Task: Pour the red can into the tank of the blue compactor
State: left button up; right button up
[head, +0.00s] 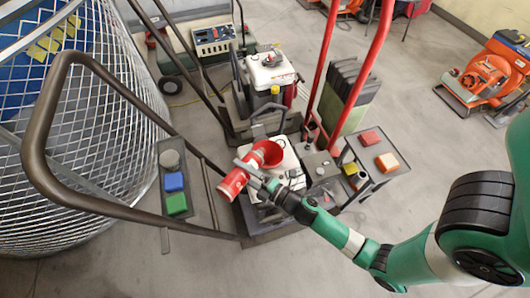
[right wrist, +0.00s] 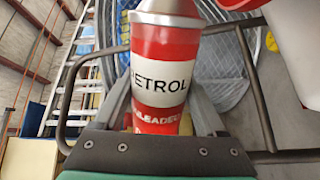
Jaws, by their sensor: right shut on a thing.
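The red can (head: 233,184), with a white PETROL band, is gripped by my right gripper (head: 251,176). It is tilted, its top end close to a red funnel (head: 270,153); I cannot tell if they touch, and no liquid shows. In the right wrist view the can (right wrist: 165,75) sits between the fingers, its grey cone top at the upper edge. The funnel stands over a white tank (head: 287,168) on the nearest machine, partly hidden by can and gripper. I see no clear blue body on this machine. My left gripper is not in view.
A brown handle frame (head: 42,135) crosses the left, before a mesh cage (head: 110,110). A side shelf holds blue (head: 173,181) and green (head: 176,203) blocks. Another white-tanked machine (head: 270,70) stands behind, and red handles (head: 362,75) rise nearby. Floor at lower left is clear.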

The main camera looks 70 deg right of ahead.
aim_at(247, 161)
jog(key=shift+d+m, duration=0.25)
jog(key=shift+m, duration=0.05)
dwell(1.4)
jog(key=shift+s+d+r+m+p, duration=0.1)
jog(key=shift+d+r+m+p, duration=0.1)
jog(key=shift+m+p, duration=0.5)
dwell(1.3)
jog(key=shift+s+d+r+m+p, duration=0.1)
jog(key=shift+d+r+m+p, duration=0.4)
jog(key=shift+p, duration=0.8)
jog(key=shift+d+r+m+p, duration=0.2)
jog(key=shift+r+m+p, duration=0.6)
jog(key=shift+p, duration=0.45)
jog(key=shift+d+r+p, duration=0.15)
jog(key=shift+r+p, duration=0.15)
jog(key=shift+p, duration=0.35)
jog(key=shift+s+d+r+m+p, duration=0.15)
jog(key=shift+d+r+m+p, duration=0.3)
jog(key=shift+m+p, duration=0.5)
